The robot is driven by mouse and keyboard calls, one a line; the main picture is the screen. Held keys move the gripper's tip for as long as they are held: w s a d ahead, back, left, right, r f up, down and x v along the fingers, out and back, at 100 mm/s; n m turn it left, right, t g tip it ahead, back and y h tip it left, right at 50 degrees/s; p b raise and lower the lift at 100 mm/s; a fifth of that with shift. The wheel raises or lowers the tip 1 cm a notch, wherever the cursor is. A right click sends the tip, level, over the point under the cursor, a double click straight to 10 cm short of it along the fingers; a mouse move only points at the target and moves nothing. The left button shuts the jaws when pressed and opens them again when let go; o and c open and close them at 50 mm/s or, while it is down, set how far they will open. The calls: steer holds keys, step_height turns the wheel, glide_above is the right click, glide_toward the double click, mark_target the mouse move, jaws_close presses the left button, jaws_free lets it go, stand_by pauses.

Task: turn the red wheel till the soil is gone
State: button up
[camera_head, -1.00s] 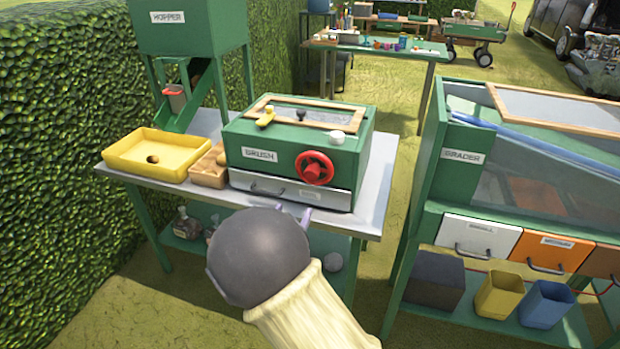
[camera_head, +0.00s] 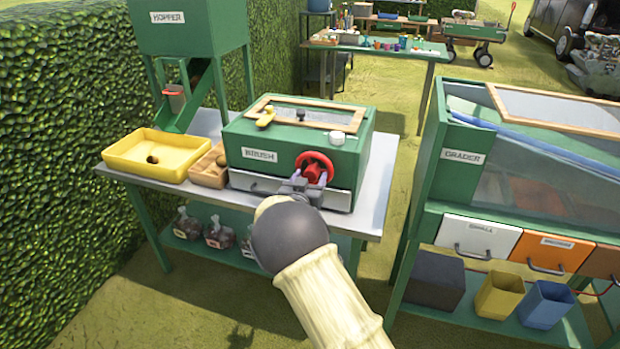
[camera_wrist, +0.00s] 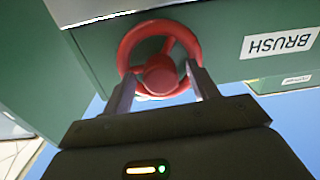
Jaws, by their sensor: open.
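The red wheel (camera_head: 315,160) is on the front of the green box labelled BRUSH (camera_head: 262,140). In the wrist view the wheel (camera_wrist: 159,40) shows its rim, spokes and round hub. My gripper (camera_head: 310,181) is at the wheel's front, its fingers apart. In the wrist view the fingers of my gripper (camera_wrist: 160,88) are on either side of the hub, near the lower rim; I cannot tell whether they touch it. The box has a wood-framed window (camera_head: 300,115) on top. No soil can be made out through it.
A yellow tray (camera_head: 125,165) holding a small brown round thing and a wooden box (camera_head: 204,178) stand left of the green box. A hopper (camera_head: 190,35) rises behind them. The grader (camera_head: 462,158) stands to the right, across a grass gap.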

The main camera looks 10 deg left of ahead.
steer(key=shift+w, duration=0.15)
steer(key=shift+c, duration=0.5)
steer(key=c, duration=0.9)
